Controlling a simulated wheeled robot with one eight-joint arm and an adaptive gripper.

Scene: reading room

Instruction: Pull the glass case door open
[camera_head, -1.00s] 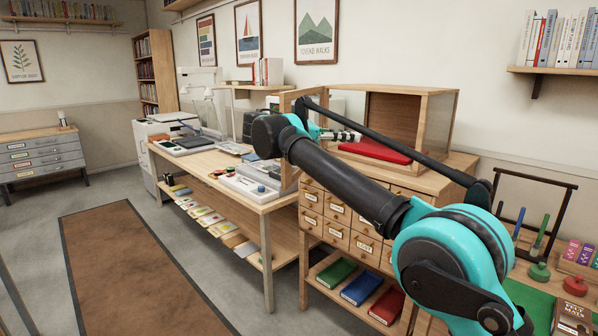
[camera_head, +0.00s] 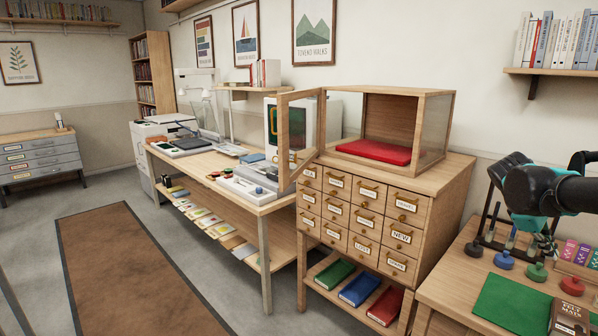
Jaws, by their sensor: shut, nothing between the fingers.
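The glass case (camera_head: 436,125) is a wooden-framed box with clear panes, standing on a drawer cabinet. Its door (camera_head: 284,140), a wooden frame with a glass pane, stands swung wide open at the case's left side, and the front of the case is open. A red cushion (camera_head: 375,151) lies inside on the case floor. My gripper (camera_head: 541,243) is at the far right, well away from the door, pointing down above the side table. It is shut and empty; its fingers are small and partly hidden by the wrist.
The card-drawer cabinet (camera_head: 378,218) carries the case. A long workbench (camera_head: 225,178) stands left of the cabinet. The floor in front is clear.

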